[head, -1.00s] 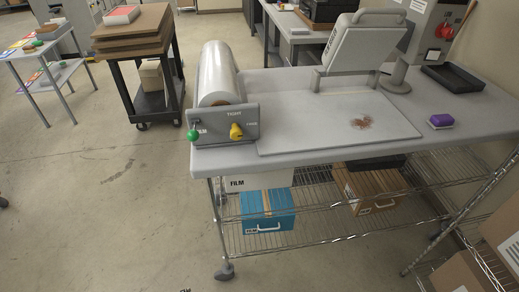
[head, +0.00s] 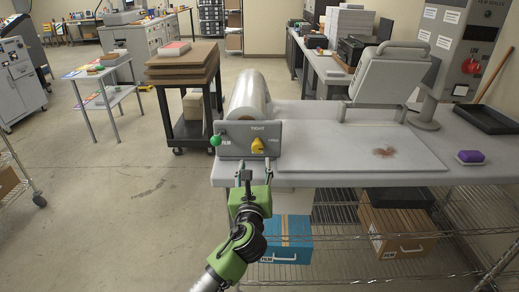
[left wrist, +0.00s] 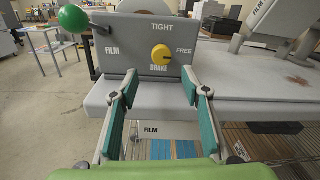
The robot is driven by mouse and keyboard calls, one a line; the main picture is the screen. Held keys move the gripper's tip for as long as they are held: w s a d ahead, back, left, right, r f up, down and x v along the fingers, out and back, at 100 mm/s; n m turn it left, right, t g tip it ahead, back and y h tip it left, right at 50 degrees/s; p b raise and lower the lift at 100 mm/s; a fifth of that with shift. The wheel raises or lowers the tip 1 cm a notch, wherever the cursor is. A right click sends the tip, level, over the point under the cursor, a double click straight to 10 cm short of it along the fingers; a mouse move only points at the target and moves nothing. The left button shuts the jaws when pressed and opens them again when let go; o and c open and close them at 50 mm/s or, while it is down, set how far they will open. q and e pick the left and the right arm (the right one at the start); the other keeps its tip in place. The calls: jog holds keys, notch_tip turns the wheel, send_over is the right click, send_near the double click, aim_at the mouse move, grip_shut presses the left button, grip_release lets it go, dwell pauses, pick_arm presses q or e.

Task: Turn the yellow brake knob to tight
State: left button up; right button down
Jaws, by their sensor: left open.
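The yellow brake knob (head: 257,145) is on the front of a grey panel (head: 233,139) at the table's left end. In the left wrist view the knob (left wrist: 161,55) sits between the words TIGHT above, FREE to the right and BRAKE below. A dark mark shows on the knob's right side, towards FREE. My left gripper (head: 254,166) is open and empty, below and in front of the panel. In the left wrist view its teal-padded fingers (left wrist: 160,84) stand apart, below and to either side of the knob, not touching it. My right gripper is not in view.
A green ball-ended film lever (left wrist: 73,18) stands left of the knob. A clear film roll (head: 249,96) lies behind the panel. A purple-topped block (head: 470,157) and a stain are on the tabletop. Wire shelves with boxes are below. A dark cart (head: 180,108) stands behind left.

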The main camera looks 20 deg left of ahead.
aim_at(257, 149)
pick_arm(q)
jog(key=p+x, duration=0.1)
jog(key=x, duration=0.9)
jog(key=shift+d, duration=0.2)
jog(key=c, duration=1.1)
